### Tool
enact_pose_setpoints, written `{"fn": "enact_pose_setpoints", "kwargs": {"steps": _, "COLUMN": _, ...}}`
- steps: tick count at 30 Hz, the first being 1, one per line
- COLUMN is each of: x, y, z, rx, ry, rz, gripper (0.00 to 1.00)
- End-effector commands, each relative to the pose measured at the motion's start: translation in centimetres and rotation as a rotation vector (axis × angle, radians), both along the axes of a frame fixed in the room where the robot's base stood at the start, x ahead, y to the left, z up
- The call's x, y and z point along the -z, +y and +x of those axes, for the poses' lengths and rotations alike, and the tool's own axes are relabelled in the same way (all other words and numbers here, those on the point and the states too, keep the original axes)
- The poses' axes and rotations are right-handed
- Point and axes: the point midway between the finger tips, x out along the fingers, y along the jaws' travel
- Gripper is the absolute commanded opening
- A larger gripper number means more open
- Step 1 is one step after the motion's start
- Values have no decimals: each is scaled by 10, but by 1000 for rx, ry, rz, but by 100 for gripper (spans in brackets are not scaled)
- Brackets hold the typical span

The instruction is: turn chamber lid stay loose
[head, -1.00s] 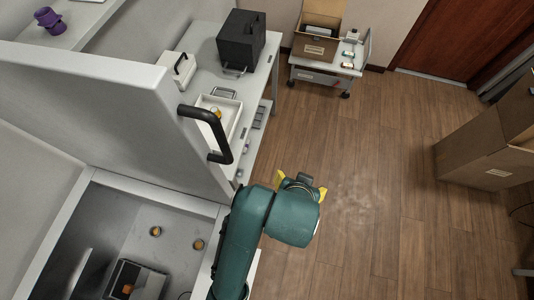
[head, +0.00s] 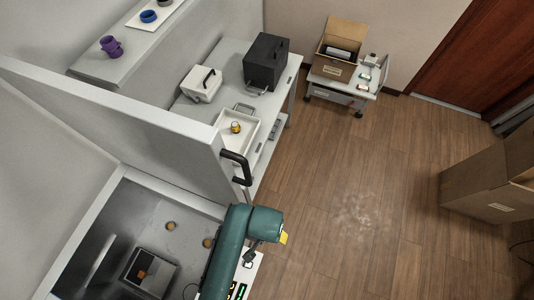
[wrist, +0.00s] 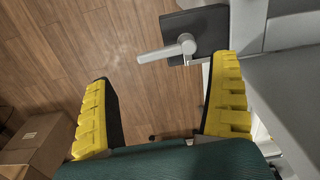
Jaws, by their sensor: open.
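The chamber (head: 90,270) is an open grey box at the lower left. Its thick lid (head: 150,130) stands raised, with a black handle (head: 238,165) on its edge. In the wrist view, a pale grey lever (wrist: 160,53) with a round hub sits on a dark plate (wrist: 205,30); it looks like the lid stay. My gripper (wrist: 165,112) is open, its yellow fingers wide apart with nothing between them. The lever lies beyond the fingertips, nearer the right finger, apart from both. In the head view, my gripper (head: 284,238) is right of the chamber, mostly hidden by my arm.
Behind the lid, a bench (head: 222,60) holds a white tray (head: 228,122), a black box (head: 266,62) and a white case (head: 201,83). A cart (head: 340,92) stands at the back. A cardboard box (head: 490,185) is at the right. The floor between is clear.

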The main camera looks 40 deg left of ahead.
Motion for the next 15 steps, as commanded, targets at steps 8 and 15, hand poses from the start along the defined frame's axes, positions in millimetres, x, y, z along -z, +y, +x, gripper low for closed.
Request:
{"fn": "enact_pose_setpoints", "kwargs": {"steps": 8, "x": 49, "y": 0, "z": 0, "rx": 0, "ry": 0, "rz": 0, "gripper": 91}}
{"fn": "enact_pose_setpoints", "kwargs": {"steps": 15, "x": 55, "y": 0, "z": 1, "rx": 0, "ry": -2, "rz": 1, "gripper": 91}}
